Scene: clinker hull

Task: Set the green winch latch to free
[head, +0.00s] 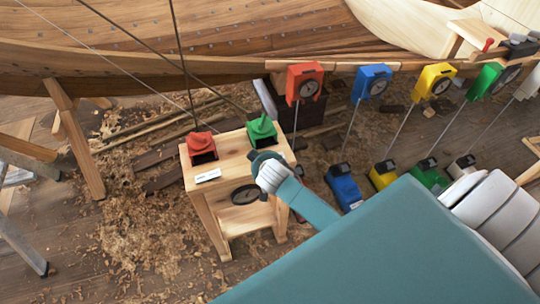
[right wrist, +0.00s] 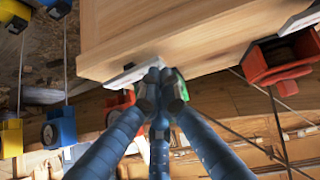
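The green winch (head: 262,130) sits at the right of the top of a wooden stand (head: 230,144). My right gripper (head: 261,158) is at the stand's front edge, just in front of the green winch and covering its label area. In the right wrist view the gripper's blue fingers (right wrist: 160,88) come together at their tips, beside a white label (right wrist: 130,76). A little of the green winch (right wrist: 180,86) shows behind the fingertips. The latch itself is hidden, and I see nothing held. My left gripper is out of view.
A red winch (head: 200,146) with a white label (head: 208,176) stands left of the green one. Ropes run up from the winches. Red (head: 304,81), blue (head: 371,82), yellow (head: 434,80) and green (head: 492,79) dial units hang along the hull, with coloured blocks below.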

